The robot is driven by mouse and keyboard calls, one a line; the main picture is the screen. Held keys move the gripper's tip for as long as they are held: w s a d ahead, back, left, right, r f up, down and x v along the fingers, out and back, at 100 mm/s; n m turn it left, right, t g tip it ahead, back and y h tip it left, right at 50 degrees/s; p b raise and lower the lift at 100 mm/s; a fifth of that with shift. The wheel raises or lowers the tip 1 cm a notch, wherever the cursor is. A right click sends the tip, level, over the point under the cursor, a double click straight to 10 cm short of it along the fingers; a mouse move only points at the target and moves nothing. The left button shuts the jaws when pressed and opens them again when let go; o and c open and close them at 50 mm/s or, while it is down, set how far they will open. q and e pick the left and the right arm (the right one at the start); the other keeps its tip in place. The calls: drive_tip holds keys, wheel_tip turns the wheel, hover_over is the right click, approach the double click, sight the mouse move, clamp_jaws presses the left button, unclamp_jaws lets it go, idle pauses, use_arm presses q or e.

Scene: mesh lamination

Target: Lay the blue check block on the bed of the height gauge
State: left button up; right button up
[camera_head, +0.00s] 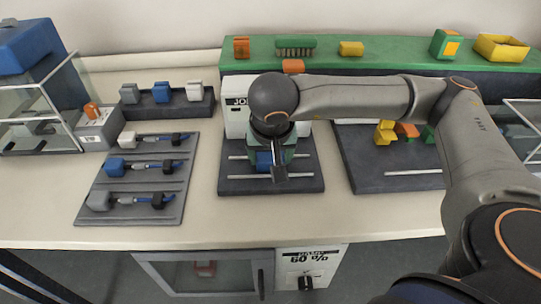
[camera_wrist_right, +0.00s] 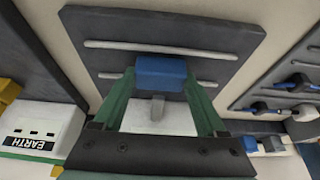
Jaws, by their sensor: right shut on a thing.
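A blue block (camera_head: 264,159) is held in my right gripper (camera_head: 272,158), which points down over a dark board (camera_head: 232,185) with two light rails. In the right wrist view the green fingers (camera_wrist_right: 160,80) close on the sides of the blue block (camera_wrist_right: 161,73). The same board (camera_wrist_right: 205,28) lies beyond it, and I cannot tell whether the block touches it. A second blue block (camera_head: 161,92) stands in a dark rack at the back left. I cannot tell surely which fixture is the height gauge. My left gripper is not in view.
A white box (camera_head: 236,118) stands behind the railed board, partly hidden by my arm. A board with blocks and cables (camera_head: 88,206) lies left, beside a grey device with an orange part (camera_head: 98,130). Another dark board (camera_head: 372,178) lies right. The front table strip is clear.

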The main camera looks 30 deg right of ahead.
drive_tip(key=shift+f+b, duration=0.25)
drive_tip(key=shift+b, duration=0.1)
drive_tip(key=o, duration=1.3)
drive_tip(key=shift+r, duration=0.1)
drive_tip(key=shift+o, duration=0.2)
drive_tip(key=shift+r+p, duration=0.2)
drive_tip(key=shift+p, duration=0.15)
drive_tip(key=shift+a+r, duration=0.1)
drive_tip(key=shift+r, duration=0.25)
drive_tip(key=p+v, duration=0.1)
drive_tip(key=v, duration=1)
drive_tip(key=shift+p, duration=0.35)
drive_tip(key=shift+s+r, duration=0.15)
